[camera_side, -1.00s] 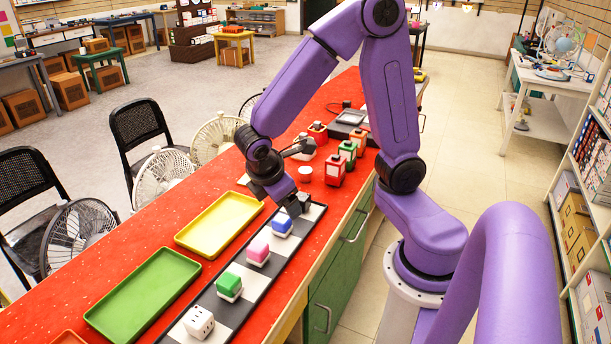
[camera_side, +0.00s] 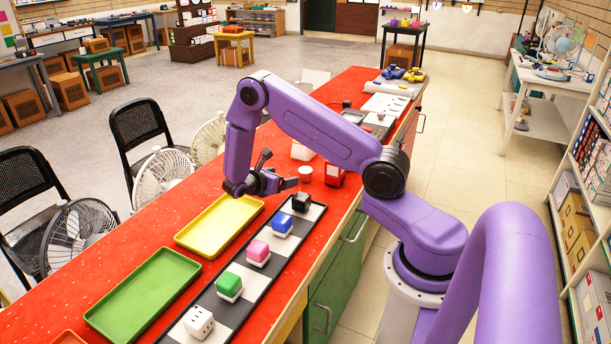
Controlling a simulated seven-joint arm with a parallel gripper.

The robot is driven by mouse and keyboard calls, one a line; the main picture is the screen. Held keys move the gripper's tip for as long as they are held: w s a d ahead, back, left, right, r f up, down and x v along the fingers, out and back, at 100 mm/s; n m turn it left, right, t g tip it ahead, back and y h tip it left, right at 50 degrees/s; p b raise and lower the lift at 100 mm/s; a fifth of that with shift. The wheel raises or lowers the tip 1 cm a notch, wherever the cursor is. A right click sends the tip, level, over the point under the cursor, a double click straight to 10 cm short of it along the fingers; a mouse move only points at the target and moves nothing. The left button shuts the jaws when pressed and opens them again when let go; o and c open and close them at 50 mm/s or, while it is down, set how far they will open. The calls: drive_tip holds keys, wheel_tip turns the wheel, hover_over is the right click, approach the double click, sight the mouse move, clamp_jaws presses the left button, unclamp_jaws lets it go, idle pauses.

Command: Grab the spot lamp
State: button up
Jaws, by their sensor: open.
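I cannot pick out a spot lamp with certainty in the side view. My gripper (camera_side: 287,183) hangs low over the red table (camera_side: 160,229), past the far end of the yellow tray, with its fingers pointing right. It is open, and I see nothing between the fingers. A small white round item (camera_side: 305,172) stands just to the right of the fingertips. A black block (camera_side: 301,201) on a white base sits just in front of them. My arm hides part of the table behind the gripper.
A black-and-white strip (camera_side: 247,290) carries pink (camera_side: 258,251), blue (camera_side: 282,222), green (camera_side: 229,282) and white (camera_side: 198,321) blocks. Yellow (camera_side: 220,226) and green (camera_side: 143,295) trays lie left of it. A red container (camera_side: 333,175) stands right of the gripper. Fans (camera_side: 163,176) stand along the left edge.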

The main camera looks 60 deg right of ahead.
sight(301, 173)
drive_tip(key=x, duration=1.1)
drive_tip(key=shift+s+d+f, duration=0.1)
drive_tip(key=shift+d, duration=0.05)
drive_tip(key=shift+x, duration=2.65)
drive_tip(key=shift+c, duration=0.3)
drive_tip(key=c, duration=1.1)
drive_tip(key=shift+o, duration=0.2)
drive_tip(key=shift+r, duration=0.25)
